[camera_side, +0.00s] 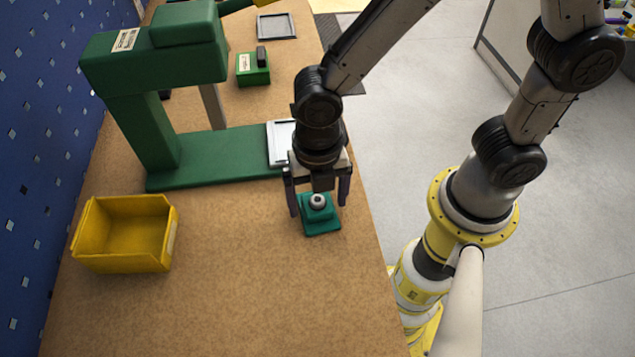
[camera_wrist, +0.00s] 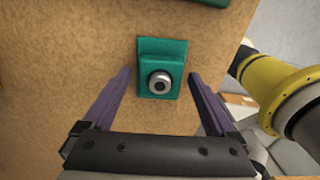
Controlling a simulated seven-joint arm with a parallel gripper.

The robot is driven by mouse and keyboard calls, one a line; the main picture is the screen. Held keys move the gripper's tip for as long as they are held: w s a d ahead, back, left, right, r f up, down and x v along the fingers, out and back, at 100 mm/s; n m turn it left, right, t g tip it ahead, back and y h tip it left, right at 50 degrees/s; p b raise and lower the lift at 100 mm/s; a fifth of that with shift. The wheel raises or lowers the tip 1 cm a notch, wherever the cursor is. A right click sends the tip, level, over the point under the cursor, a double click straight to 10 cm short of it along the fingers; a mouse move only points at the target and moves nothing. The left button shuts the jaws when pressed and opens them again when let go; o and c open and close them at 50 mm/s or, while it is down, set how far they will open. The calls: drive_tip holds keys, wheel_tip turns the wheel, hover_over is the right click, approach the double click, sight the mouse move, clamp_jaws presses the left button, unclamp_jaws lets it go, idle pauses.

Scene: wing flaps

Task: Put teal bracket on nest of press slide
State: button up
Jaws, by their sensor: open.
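The teal bracket (camera_side: 321,226) sits on the bench top, with a round grey metal piece on it. It also shows in the wrist view (camera_wrist: 161,54), ahead of and between the fingers. My gripper (camera_side: 319,202) is open above and around the bracket, its dark fingers to either side; in the wrist view (camera_wrist: 160,80) there is a gap between each finger and the bracket. The green press (camera_side: 155,130) stands behind to the left. Its slide (camera_side: 281,144), a pale plate on the green base, is partly hidden behind my gripper; I cannot make out the nest clearly.
A yellow bin (camera_side: 125,234) stands at the left of the bench. A small green block with a black top (camera_side: 253,69) and a grey frame (camera_side: 277,27) lie farther back. The bench (camera_side: 240,290) is clear in front. Its right edge is close to the bracket.

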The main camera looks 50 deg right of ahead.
wheel_tip(320, 180, up, 13)
drive_tip(key=s+d+r+m+t, duration=0.2)
drive_tip(key=d+m, duration=0.7)
drive_tip(key=m, duration=0.4)
drive_tip(key=s+d+r+m+t, duration=0.2)
drive_tip(key=s+d+m+t, duration=0.1)
drive_tip(key=d+m, duration=0.6)
drive_tip(key=m, duration=0.4)
drive_tip(key=shift+s+d+r, duration=0.15)
drive_tip(key=shift+s+d, duration=0.1)
drive_tip(key=shift+o, duration=0.5)
drive_tip(key=shift+s+d+m+t, duration=0.3)
drive_tip(key=shift+d+m, duration=0.05)
drive_tip(key=shift+m, duration=0.65)
